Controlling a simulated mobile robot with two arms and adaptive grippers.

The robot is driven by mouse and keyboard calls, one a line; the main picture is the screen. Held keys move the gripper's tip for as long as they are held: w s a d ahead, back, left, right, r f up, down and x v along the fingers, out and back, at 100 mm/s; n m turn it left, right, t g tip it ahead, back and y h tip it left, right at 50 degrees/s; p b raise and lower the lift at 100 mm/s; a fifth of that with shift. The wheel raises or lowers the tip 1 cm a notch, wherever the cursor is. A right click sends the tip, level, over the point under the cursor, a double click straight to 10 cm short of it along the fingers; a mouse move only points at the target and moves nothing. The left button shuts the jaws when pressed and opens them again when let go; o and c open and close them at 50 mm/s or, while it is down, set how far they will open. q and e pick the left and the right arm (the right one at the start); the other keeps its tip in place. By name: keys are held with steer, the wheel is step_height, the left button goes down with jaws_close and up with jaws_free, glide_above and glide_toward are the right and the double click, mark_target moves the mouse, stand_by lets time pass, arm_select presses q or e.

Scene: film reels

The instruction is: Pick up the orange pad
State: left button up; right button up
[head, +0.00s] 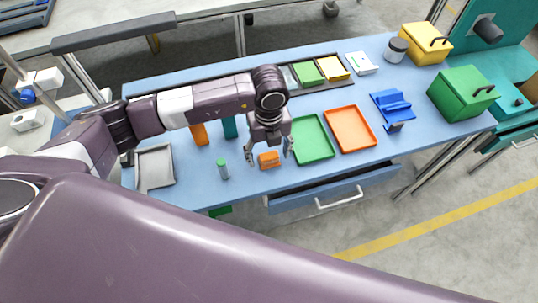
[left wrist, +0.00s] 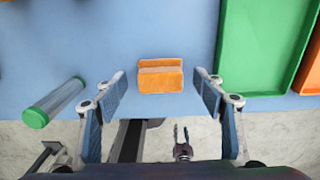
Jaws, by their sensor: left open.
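The orange pad (head: 269,160) is a small block lying near the front edge of the blue table. It also shows in the left wrist view (left wrist: 160,76), where a lighter band runs across it. My left gripper (head: 270,153) is open above the pad. In the left wrist view the two fingers (left wrist: 163,92) stand on either side of the pad with gaps left and right, so it is not held.
A green-capped tube (head: 223,170) lies left of the pad. A green tray (head: 313,139) and an orange tray (head: 350,129) lie to the right. A grey tray (head: 155,167) is far left. An open drawer (head: 335,188) is below the front edge.

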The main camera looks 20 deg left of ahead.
mark_target(269, 155)
arm_select(q)
steer(key=shift+f, duration=0.3)
steer(key=c, duration=1.2)
steer(key=shift+r, duration=0.2)
steer(key=shift+c, duration=0.2)
step_height(269, 155, up, 20)
steer(key=b, duration=0.3)
steer(key=shift+f, duration=0.15)
